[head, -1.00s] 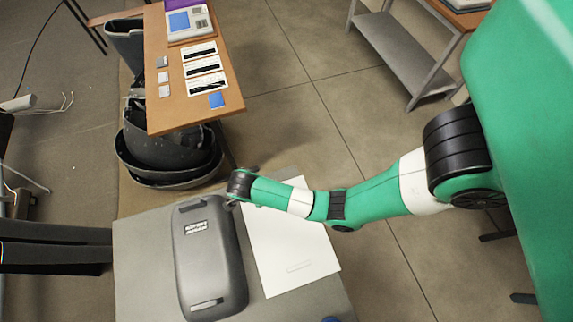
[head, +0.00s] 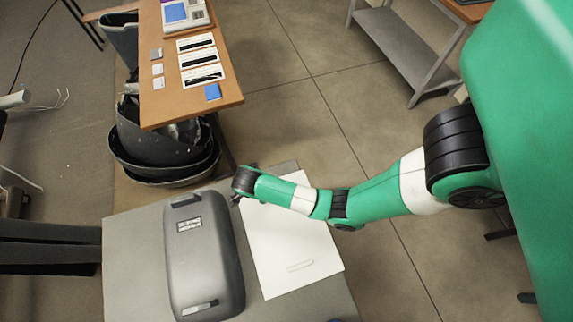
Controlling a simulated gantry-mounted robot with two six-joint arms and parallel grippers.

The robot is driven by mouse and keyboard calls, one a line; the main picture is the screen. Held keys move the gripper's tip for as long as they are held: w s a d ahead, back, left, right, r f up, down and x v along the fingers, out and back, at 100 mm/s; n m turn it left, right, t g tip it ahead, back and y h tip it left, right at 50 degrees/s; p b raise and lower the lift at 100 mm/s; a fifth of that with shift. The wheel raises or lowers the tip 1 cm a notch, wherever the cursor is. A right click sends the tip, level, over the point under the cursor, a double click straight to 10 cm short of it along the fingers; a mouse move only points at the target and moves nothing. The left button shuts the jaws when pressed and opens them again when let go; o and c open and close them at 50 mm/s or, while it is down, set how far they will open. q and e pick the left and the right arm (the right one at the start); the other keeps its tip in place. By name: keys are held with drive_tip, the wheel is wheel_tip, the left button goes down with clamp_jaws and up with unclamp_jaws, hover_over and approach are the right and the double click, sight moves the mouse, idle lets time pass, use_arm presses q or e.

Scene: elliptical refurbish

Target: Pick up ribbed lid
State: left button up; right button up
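A long grey rounded cover (head: 205,262) lies on the grey table in the head view, with a small label and a recessed slot near its front end. I cannot make out clear ribs on it, so I cannot tell whether it is the ribbed lid. My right arm reaches in from the right. Its wrist end, with the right gripper (head: 236,199), is beside the cover's far right edge, above or near the white sheet. The fingers are too small and hidden to judge, and I see nothing held. My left gripper is not in view.
A white sheet (head: 290,248) lies on the grey table (head: 134,262) right of the cover. Black bins (head: 160,160) stand under a wooden desk (head: 165,103) holding cards and a device. Dark bars (head: 45,243) lie at the left.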

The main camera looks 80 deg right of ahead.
clamp_jaws()
idle(1.1)
